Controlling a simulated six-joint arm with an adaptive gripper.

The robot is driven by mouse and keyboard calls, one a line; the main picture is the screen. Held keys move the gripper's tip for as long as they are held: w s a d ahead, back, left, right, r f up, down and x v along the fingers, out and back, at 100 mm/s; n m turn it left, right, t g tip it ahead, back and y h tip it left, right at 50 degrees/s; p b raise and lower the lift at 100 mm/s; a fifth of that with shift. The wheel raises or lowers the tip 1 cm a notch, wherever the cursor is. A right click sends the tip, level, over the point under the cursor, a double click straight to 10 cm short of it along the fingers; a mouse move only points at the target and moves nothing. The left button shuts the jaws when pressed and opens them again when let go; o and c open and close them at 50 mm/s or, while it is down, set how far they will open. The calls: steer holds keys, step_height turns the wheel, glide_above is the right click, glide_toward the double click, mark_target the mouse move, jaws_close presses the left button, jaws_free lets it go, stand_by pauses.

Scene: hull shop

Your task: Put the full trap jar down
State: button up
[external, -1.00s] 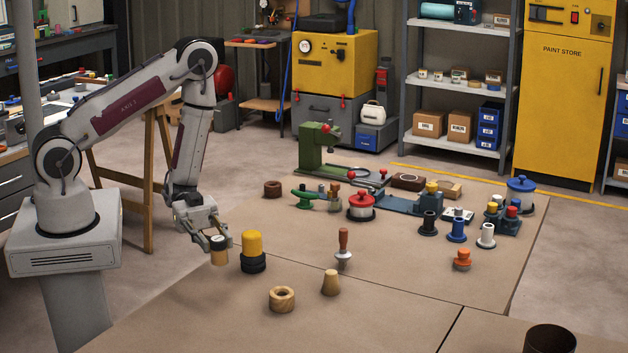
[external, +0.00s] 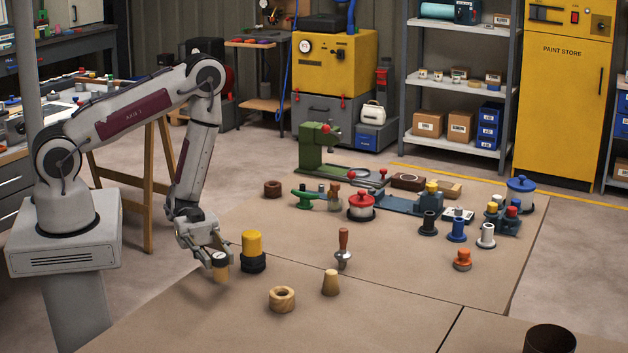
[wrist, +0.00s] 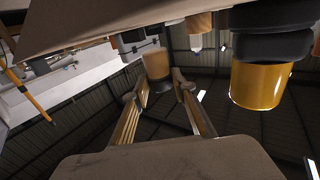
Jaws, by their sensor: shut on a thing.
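The trap jar (external: 221,273) is a small tan jar with a dark-rimmed, pale-topped lid. My gripper (external: 215,258) is shut on it near the lid, over the left edge area of the brown table. The jar looks roughly upright and low, with a soft shadow under it. I cannot tell whether its base touches the table. In the wrist view, which looks inverted, the jar (wrist: 157,64) sits between the fingertips (wrist: 156,91) of my gripper.
A yellow cylinder on a black base (external: 252,252) stands close to the right of the jar and shows large in the wrist view (wrist: 262,82). The table front (external: 215,325) is clear.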

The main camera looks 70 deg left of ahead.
mark_target(214, 264)
steer(key=shift+f, duration=1.45)
steer(key=shift+f, duration=0.2)
steer(key=o, duration=1.1)
steer(key=shift+a, duration=0.1)
steer(key=shift+s+a, duration=0.2)
steer(key=shift+a, duration=1)
steer(key=shift+s+a+r, duration=0.15)
steer(key=shift+a+r, duration=0.05)
steer(key=shift+a, duration=0.35)
steer(key=shift+s+a+r, duration=0.15)
steer(key=shift+a, duration=0.35)
steer(key=shift+s+a+r, duration=0.1)
steer(key=shift+s+a, duration=0.1)
steer(key=shift+a, duration=0.55)
steer(key=shift+s+a, duration=0.2)
steer(key=shift+a, duration=0.55)
steer(key=shift+o, duration=0.5)
